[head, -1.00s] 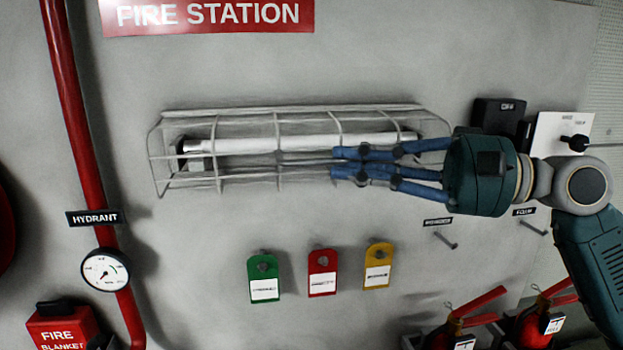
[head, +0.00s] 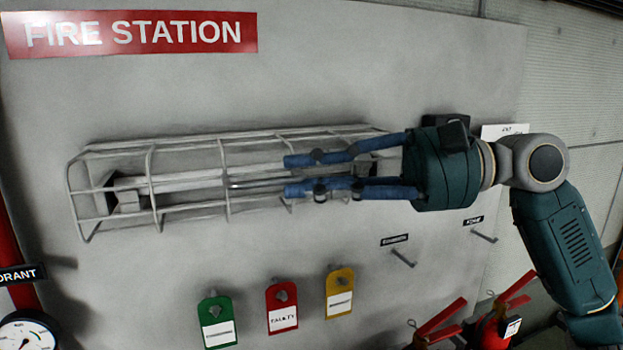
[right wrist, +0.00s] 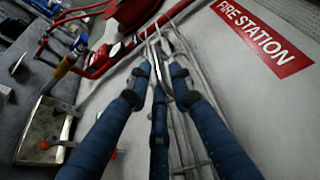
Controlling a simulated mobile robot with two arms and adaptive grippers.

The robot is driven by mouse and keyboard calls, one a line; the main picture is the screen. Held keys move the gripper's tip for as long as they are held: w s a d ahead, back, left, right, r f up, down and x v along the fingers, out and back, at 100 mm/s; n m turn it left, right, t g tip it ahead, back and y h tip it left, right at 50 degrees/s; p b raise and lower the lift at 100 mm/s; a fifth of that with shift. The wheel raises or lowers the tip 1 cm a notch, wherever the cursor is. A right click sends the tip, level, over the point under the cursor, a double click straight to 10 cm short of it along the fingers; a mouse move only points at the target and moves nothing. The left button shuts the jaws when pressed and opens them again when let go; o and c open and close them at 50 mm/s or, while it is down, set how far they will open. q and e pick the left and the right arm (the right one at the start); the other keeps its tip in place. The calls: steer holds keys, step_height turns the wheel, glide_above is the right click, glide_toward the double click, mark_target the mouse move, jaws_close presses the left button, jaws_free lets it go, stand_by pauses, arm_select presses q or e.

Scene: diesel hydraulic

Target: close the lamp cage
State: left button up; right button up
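The lamp cage (head: 150,182) is a pale wire frame on the grey wall, around a long white tube lamp (head: 180,181). Its wires also show in the right wrist view (right wrist: 185,135). My right gripper (head: 287,175) reaches in from the right, in front of the cage's right half. Its blue fingers lie along the cage's length, with their tips apart and a thin metal bar showing between them. I cannot tell whether they touch the wires. The fingers and palm hide part of the cage's right end. My left gripper is not in view.
Green (head: 217,322), red (head: 282,307) and yellow (head: 339,292) tags hang below the cage. Two pegs (head: 403,257) stick out at lower right, above red extinguishers (head: 490,328). A red pipe (head: 15,255) and gauge (head: 27,332) stand at left. The wall between cage and tags is clear.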

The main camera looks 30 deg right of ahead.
steer(key=shift+d+r+t, duration=0.15)
steer(key=shift+r+t, duration=0.15)
steer(key=shift+r, duration=0.5)
steer(key=shift+w+d, duration=0.1)
steer(key=shift+w, duration=0.05)
steer(key=v, duration=0.7)
steer(key=f+v, duration=0.1)
steer(key=v, duration=0.3)
steer(key=shift+d, duration=0.2)
steer(key=shift+s+d, duration=0.15)
steer(key=shift+s, duration=0.15)
steer(key=shift+w, duration=0.15)
